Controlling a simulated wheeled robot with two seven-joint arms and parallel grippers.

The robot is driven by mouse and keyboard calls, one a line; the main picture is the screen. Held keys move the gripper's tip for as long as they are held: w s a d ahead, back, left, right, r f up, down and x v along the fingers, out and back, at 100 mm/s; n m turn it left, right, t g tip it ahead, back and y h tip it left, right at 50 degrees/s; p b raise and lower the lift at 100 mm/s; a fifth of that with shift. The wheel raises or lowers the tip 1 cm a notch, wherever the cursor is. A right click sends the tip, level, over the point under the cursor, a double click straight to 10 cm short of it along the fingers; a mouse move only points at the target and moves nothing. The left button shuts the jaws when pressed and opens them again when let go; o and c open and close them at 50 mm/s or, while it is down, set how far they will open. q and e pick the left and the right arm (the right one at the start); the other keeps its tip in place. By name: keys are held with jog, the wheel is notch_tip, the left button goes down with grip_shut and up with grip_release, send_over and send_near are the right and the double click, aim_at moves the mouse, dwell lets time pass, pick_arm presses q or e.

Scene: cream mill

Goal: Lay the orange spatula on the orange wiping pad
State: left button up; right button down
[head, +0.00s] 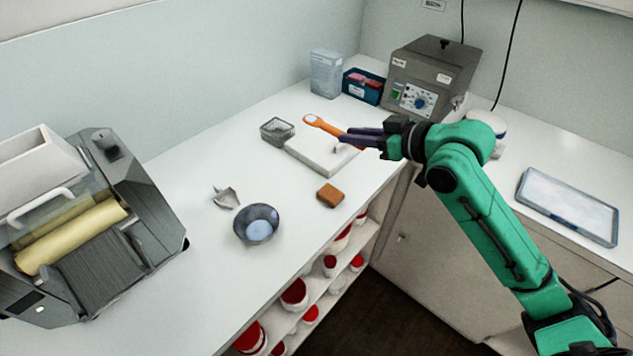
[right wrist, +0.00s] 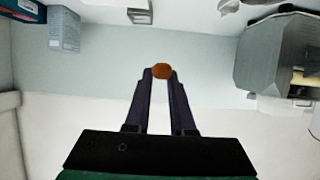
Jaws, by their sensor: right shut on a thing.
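The orange spatula (head: 323,124) is in my right gripper (head: 360,138), which is shut on it above the white slab in the head view. The spatula points to the left, away from the fingers. In the right wrist view, an orange end (right wrist: 161,71) shows between the tips of the two dark fingers. The orange-brown wiping pad (head: 330,195) lies flat on the white counter, in front of the slab and apart from the gripper. My left gripper is not in view.
The white slab (head: 310,158) lies beneath the gripper. A grey bowl (head: 256,224) and a small metal piece (head: 226,197) lie left of the pad. A roller mill (head: 100,240) fills the left. The counter's front edge is close to the pad.

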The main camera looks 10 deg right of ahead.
jog(key=shift+a+r, duration=0.1)
jog(key=shift+r, duration=0.15)
jog(key=f+p, duration=0.1)
jog(key=f, duration=1.1)
jog(key=f+p, duration=0.1)
jog(key=f, duration=0.6)
jog(key=shift+s+d+p, duration=0.25)
jog(key=shift+s+p, duration=0.05)
jog(key=shift+f, duration=0.45)
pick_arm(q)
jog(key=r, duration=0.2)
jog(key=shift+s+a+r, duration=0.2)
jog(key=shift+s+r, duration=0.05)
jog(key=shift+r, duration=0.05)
pick_arm(e)
jog(key=c, duration=0.8)
grip_release()
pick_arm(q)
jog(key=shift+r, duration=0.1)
pick_arm(e)
jog(key=shift+o, duration=0.2)
jog(key=shift+r, duration=0.2)
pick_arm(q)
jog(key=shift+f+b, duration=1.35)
pick_arm(e)
jog(key=v, duration=1.2)
